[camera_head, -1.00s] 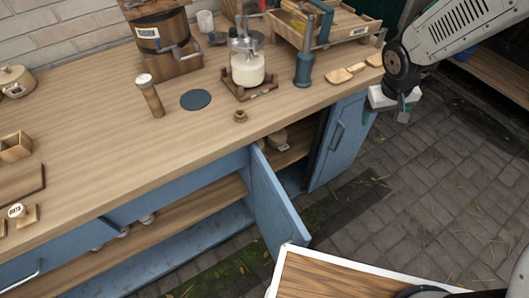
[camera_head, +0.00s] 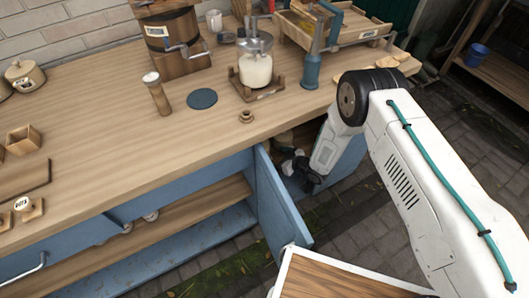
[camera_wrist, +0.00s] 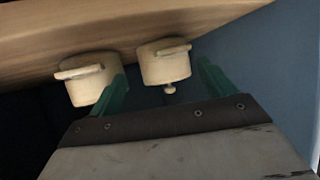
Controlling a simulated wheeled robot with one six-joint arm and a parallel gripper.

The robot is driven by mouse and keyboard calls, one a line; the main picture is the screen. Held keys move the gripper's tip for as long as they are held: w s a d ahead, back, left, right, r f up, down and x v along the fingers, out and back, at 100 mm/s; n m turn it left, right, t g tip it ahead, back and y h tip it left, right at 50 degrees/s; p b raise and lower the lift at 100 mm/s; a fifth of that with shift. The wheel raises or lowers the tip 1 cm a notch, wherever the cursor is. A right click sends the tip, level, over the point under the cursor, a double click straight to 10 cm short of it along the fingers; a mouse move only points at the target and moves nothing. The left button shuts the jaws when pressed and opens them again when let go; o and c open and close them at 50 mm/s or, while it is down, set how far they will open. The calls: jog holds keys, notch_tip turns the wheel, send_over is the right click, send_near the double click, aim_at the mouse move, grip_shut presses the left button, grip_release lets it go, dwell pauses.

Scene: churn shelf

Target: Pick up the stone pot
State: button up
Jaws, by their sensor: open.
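Two pale, stone-coloured pots show upside down in the wrist view, resting on a wooden shelf. One pot (camera_wrist: 165,64) with a small knob sits between my fingertips; the other pot (camera_wrist: 88,80) is just left of it, beside and partly behind the left finger. I cannot tell which is the stone pot the task names. My gripper (camera_wrist: 162,72) is open, with its green fingers apart and nothing clearly held. In the head view my gripper (camera_head: 298,172) is low at the open cabinet under the counter, where the pots are mostly hidden.
The open blue cabinet door (camera_head: 280,203) stands just left of my gripper. The wooden counter (camera_head: 110,115) overhangs above it, bearing a glass jar (camera_head: 255,68) and several other things. Another lidded pot (camera_head: 25,75) stands at the counter's far left.

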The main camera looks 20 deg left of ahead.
jog(key=shift+a+f+y, duration=0.3)
jog(key=shift+a+f, duration=0.05)
jog(key=shift+a, duration=0.05)
jog(key=x, duration=0.7)
jog(key=shift+w, duration=0.1)
jog(key=shift+r, duration=0.1)
jog(key=c, duration=0.5)
